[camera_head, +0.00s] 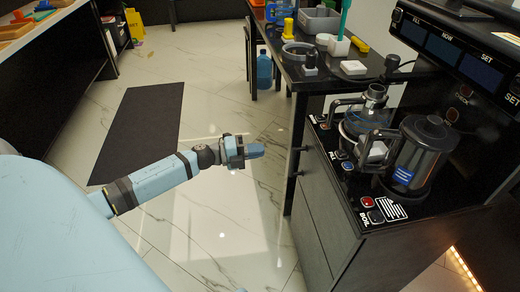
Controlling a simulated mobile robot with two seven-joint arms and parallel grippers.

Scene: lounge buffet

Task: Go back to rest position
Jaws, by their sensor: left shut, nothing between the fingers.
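My left arm reaches in from the left, low over the tiled floor. Its gripper (254,150) is shut with nothing in it. It points right toward the black cabinet's side, apart from it. My right gripper is not in this view.
A black coffee machine (455,75) with two jugs, one a dark lidded pot (427,148), stands on the black cabinet (322,215) at right. A black table (283,62) with several cleaning items stands behind. A dark mat (140,130) lies on the mostly clear floor. A counter (50,30) is at upper left.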

